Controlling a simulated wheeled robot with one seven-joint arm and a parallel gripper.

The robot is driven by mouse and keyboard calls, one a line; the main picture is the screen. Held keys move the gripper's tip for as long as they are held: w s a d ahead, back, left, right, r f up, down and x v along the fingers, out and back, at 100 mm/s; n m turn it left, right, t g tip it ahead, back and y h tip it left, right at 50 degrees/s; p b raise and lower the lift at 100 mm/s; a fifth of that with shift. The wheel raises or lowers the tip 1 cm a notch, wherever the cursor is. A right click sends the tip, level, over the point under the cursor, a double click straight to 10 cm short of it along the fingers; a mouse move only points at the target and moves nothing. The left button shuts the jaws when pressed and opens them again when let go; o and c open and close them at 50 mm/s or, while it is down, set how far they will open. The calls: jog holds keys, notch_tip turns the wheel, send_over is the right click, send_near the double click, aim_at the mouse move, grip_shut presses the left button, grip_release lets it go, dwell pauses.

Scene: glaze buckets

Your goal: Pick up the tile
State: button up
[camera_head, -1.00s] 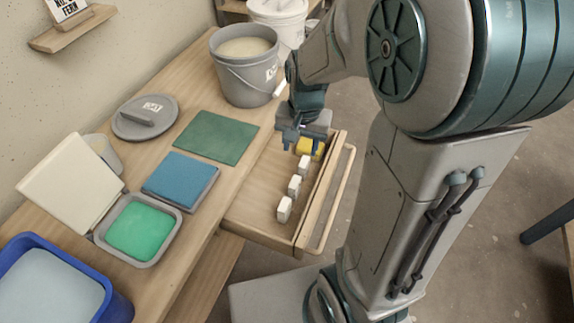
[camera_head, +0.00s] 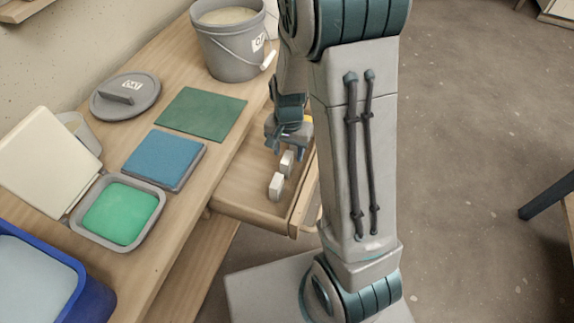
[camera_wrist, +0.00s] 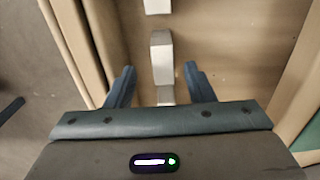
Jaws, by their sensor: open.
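Small white upright blocks, which look like the tiles, stand in a row in the open wooden drawer (camera_head: 240,190). In the head view, one white block (camera_head: 275,187) is nearest the drawer's front-left end and another white block (camera_head: 287,162) is just beyond it. My gripper (camera_head: 289,153) is open, low over the drawer at the far end of these two. In the wrist view, a white block (camera_wrist: 162,60) shows between the open fingers of my gripper (camera_wrist: 160,70), with no visible contact. Another block is partly hidden by the gripper body, and one (camera_wrist: 158,5) is at the top edge.
A yellow thing (camera_head: 307,118) is mostly hidden behind my gripper. The drawer walls are close on both sides. On the bench are a green mat (camera_head: 201,114), a blue pad (camera_head: 164,158), a green-filled tray (camera_head: 120,213), a cream panel (camera_head: 45,165), a grey lid (camera_head: 125,97) and a bucket (camera_head: 232,45).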

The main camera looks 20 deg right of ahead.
aim_at(287, 157)
notch_tip(287, 157, down, 5)
jog(key=shift+a+b, duration=0.15)
jog(key=shift+b, duration=0.7)
jog(key=shift+r, duration=0.1)
grip_shut()
